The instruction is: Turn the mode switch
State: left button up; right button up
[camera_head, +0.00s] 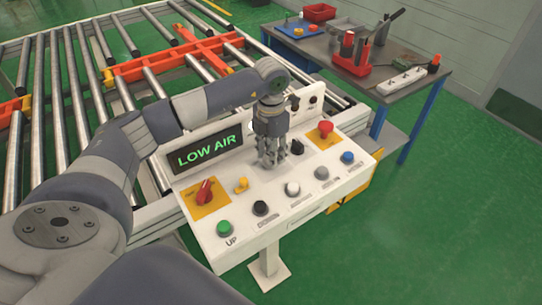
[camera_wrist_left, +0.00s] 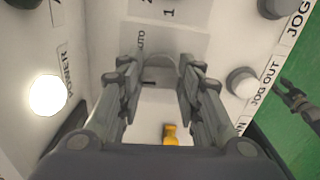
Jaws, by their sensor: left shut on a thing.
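The mode switch (camera_wrist_left: 162,72) is a small grey knob on a light plate marked AUTO in the left wrist view. My left gripper (camera_wrist_left: 158,84) has its two fingers on either side of the knob and is shut on it.
The panel also bears a red switch (camera_head: 205,192), a small yellow knob (camera_head: 241,185), a green button (camera_head: 224,228), a blue button (camera_head: 347,157) and a red button (camera_head: 325,129). A roller conveyor (camera_head: 120,105) lies behind. A tool table (camera_head: 395,85) stands at the back right.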

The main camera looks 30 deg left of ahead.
pick_arm(q)
jog(key=shift+m, duration=0.4)
jog(key=o, duration=1.1)
jog(key=shift+s+r, duration=0.1)
jog(key=shift+c, duration=0.2)
notch_tip(320, 180, up, 12)
